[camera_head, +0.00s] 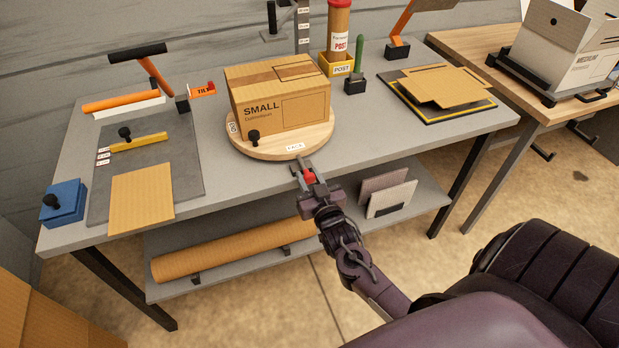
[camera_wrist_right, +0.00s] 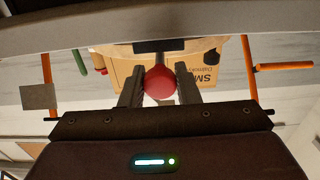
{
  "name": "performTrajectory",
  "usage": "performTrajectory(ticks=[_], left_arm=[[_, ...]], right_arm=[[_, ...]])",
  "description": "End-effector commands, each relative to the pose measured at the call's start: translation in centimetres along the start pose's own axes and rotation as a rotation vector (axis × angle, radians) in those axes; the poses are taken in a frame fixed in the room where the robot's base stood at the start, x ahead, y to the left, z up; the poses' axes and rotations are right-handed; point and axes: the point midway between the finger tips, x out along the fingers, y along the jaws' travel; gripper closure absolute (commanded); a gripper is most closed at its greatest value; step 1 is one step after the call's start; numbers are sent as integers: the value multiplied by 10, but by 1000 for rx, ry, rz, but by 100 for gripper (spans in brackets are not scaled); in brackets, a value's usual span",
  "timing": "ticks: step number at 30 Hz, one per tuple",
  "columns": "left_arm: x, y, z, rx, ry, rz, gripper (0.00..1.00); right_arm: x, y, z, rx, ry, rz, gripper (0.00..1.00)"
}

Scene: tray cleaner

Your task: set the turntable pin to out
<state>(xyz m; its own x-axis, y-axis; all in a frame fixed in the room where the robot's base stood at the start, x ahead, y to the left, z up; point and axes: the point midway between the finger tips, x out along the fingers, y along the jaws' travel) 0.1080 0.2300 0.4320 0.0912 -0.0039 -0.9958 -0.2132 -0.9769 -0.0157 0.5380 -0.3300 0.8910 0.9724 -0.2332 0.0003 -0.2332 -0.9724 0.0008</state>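The turntable (camera_head: 238,143) is a round wooden disc near the table's front edge, with a white label on its rim. A cardboard box marked SMALL (camera_head: 308,108) sits on it. The turntable pin's red knob (camera_head: 309,177) is at the table's front edge, just below the disc. My right gripper (camera_head: 307,176) is around it. In the right wrist view the red knob (camera_wrist_right: 159,83) fills the gap between the fingers and appears to touch both. The pin's shaft is mostly hidden. My left gripper is out of view.
Left of the turntable are a grey mat (camera_head: 182,165) with a cardboard sheet (camera_head: 141,198) and a blue block (camera_head: 64,203). A post tube (camera_head: 338,35) stands behind. A lower shelf holds a cardboard roll (camera_head: 230,249). The floor in front is clear.

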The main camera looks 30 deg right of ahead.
Motion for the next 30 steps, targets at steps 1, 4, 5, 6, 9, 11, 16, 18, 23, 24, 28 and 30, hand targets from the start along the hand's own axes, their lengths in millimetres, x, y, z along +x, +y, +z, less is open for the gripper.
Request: performTrajectory(ticks=[1,4,5,6,9,11,16,18,23,24,28,30], left_arm=[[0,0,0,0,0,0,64],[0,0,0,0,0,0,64],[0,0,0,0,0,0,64],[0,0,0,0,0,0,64],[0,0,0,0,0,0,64],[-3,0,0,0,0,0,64],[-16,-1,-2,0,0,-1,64],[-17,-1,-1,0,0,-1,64],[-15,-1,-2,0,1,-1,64],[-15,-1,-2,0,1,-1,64],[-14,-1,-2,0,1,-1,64],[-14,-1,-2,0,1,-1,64]], right_arm=[[0,0,0,0,0,0,84],[0,0,0,0,0,0,97],[0,0,0,0,0,0,100],[0,0,0,0,0,0,100],[-1,0,0,0,0,0,100],[-4,0,-1,0,-2,0,100],[-26,0,-2,1,-6,0,100],[-30,0,0,1,-3,0,100],[-30,0,1,1,-2,0,100],[-30,0,1,1,-2,0,100],[-30,0,2,1,-3,0,57],[-30,0,1,1,-2,0,52]])
